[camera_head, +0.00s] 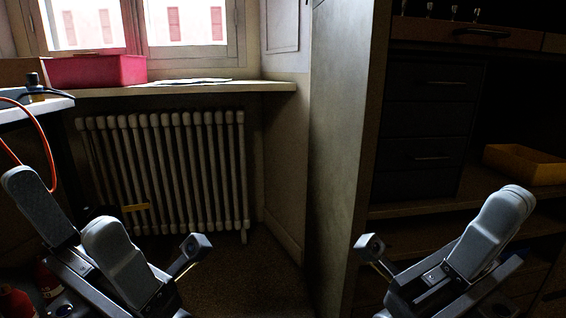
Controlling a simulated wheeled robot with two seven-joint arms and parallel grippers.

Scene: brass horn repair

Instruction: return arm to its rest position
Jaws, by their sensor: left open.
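My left gripper (62,202) is at the lower left, in front of the radiator. Its two grey rounded fingers stand wide apart, pointing up, with nothing between them. My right gripper (508,200) is at the lower right, in front of the dark cabinet. Its grey fingers lie together, with no object visible between them. Both grippers are raised and appear apart from the furniture. The rest of both arms is below the frame.
A radiator (165,170) stands under the windowsill (215,89), which holds a red bin (95,70). A white worktop (40,108) with an orange-red cable (38,128) is at left. A yellow tray (525,163) sits on a right shelf. Open floor (245,275) lies between the grippers.

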